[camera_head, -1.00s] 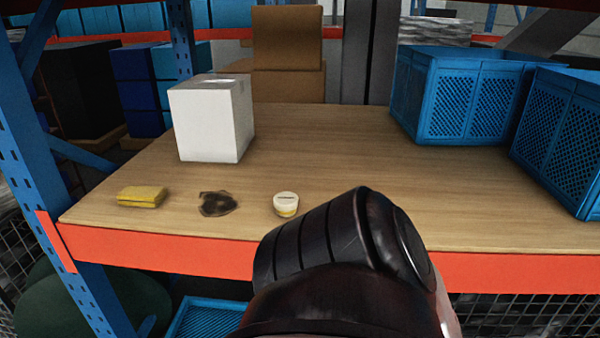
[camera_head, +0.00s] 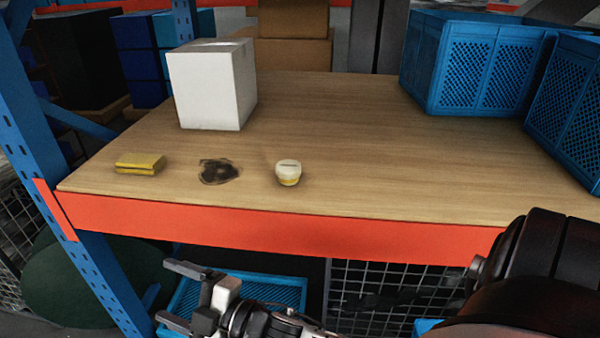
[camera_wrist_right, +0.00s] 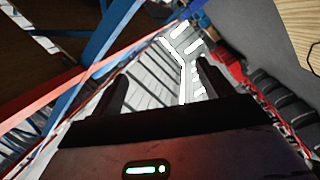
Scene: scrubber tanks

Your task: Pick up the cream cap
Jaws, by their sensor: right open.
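The cream cap (camera_head: 288,168), a small round piece with a slot on top and a yellow lower band, sits upright near the front edge of the wooden shelf. My right gripper (camera_head: 166,292) is open and empty, in front of and below the shelf edge, to the left of the cap. In the right wrist view the two dark fingers of the right gripper (camera_wrist_right: 160,88) stand apart with nothing between them, and the cap does not show there. My left gripper is not in view.
A dark stain-like patch (camera_head: 218,171) and a yellow sponge-like block (camera_head: 140,164) lie left of the cap. A white box (camera_head: 212,88) stands behind, and blue crates (camera_head: 480,65) stand back right. The orange shelf beam (camera_head: 270,230) and blue post (camera_head: 45,165) border the shelf.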

